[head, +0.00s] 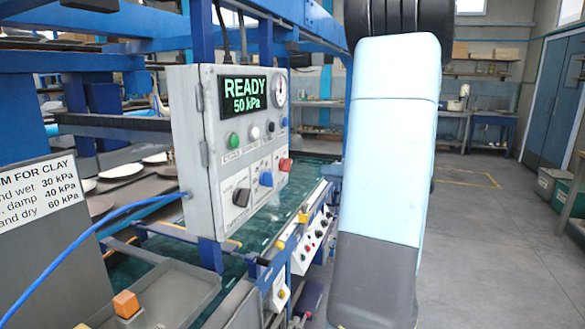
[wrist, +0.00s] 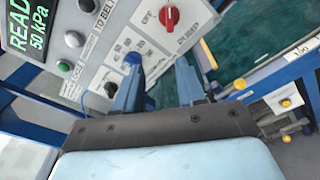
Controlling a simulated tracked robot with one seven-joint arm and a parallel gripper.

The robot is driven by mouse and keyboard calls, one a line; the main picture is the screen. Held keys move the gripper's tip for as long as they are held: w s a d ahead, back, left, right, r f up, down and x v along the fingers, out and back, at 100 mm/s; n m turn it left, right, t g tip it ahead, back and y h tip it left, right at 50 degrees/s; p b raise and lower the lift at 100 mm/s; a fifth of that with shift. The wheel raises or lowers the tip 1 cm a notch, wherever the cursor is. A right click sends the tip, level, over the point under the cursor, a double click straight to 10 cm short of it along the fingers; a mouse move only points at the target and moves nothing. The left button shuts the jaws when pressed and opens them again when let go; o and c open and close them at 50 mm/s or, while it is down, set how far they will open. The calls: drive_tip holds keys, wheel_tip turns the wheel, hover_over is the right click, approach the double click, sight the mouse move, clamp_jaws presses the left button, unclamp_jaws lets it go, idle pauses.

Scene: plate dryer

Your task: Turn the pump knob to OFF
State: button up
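The pump knob (head: 285,165) is the red one at the right end of the knob row on the grey control panel (head: 205,160). In the wrist view the red knob (wrist: 169,16) sits at the top, with the PUMP label close by and an OFF mark to its left. Which mark its pointer is at, I cannot tell. My gripper (wrist: 160,72) is open and empty, its two fingers apart in front of the panel's lower edge. The red knob is beyond the fingertips, not between them. In the head view my gripper is hidden.
The panel's display (head: 245,97) reads READY 50 kPa. A blue knob (head: 265,179) and a black knob (head: 240,197) sit left of the red one. A blue hose (head: 100,225) runs to the panel. A lower button box (head: 310,245) stands below. Open floor lies right.

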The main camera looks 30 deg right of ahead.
sight(290, 166)
drive_tip(key=w+a, duration=0.1)
drive_tip(key=w, duration=0.2)
drive_tip(key=w+a+m+t, duration=0.1)
drive_tip(key=w+a, duration=0.1)
drive_tip(key=w, duration=0.2)
drive_tip(key=w+a+m, duration=0.1)
drive_tip(key=w+a, duration=0.1)
drive_tip(key=w, duration=0.1)
drive_tip(key=shift+w+a+t+h, duration=0.1)
drive_tip(key=shift+w+t+h, duration=0.2)
drive_tip(key=shift+w+h, duration=0.1)
drive_tip(key=shift+s, duration=0.1)
drive_tip(key=shift+c, duration=0.3)
clamp_jaws()
